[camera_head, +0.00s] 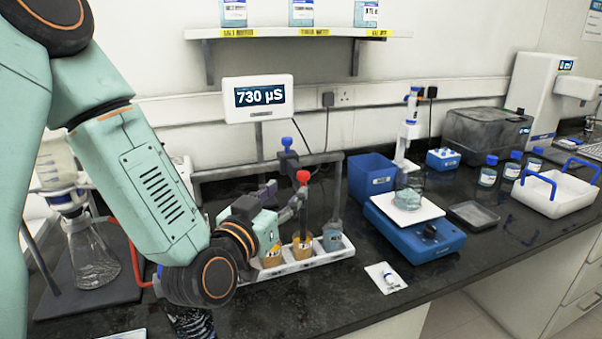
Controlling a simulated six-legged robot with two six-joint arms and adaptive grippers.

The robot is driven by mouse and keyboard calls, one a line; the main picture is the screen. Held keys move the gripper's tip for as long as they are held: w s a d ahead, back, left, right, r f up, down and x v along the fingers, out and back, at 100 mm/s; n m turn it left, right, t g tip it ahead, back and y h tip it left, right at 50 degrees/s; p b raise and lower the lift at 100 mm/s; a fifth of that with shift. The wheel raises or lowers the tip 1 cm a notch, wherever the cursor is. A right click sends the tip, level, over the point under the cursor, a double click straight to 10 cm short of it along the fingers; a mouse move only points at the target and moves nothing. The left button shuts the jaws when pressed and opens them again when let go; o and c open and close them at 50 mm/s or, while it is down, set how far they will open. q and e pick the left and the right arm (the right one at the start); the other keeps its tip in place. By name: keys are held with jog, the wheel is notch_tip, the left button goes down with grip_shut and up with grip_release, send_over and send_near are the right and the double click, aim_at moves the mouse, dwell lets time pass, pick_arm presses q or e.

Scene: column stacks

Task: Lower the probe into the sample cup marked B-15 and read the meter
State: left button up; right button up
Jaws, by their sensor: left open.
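The meter (258,97) on its stand at the back reads 730 µS. Below it, a white tray (338,254) holds a row of cups: a yellow-orange cup (270,257) at left, an orange cup (303,252) in the middle and a grey-blue cup (333,241) at right. Their labels are too small to read, so I cannot tell which is B-15. The red-topped probe (303,177) stands above the middle cup; its lower end is hard to make out. My left gripper (284,200) is open beside the probe, just below its red top. My right gripper is not in view.
A dark frame with a blue knob (287,142) stands behind the cups. To the right are a blue bin (371,180), a blue balance (420,238) and a white carrier (553,193). A flask (93,262) is at left. The front counter is mostly clear around a small white packet (386,278).

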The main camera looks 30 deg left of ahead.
aim_at(301, 176)
pick_arm(q)
jog(key=w, duration=0.6)
jog(key=shift+w, duration=0.1)
jog(key=shift+w+a+r, duration=0.1)
jog(key=shift+w+a, duration=0.15)
jog(key=shift+w, duration=0.3)
jog(key=shift+d, duration=0.1)
jog(key=shift+c, duration=0.2)
jog(key=shift+w, duration=0.15)
jog(key=shift+c, duration=0.8)
grip_shut()
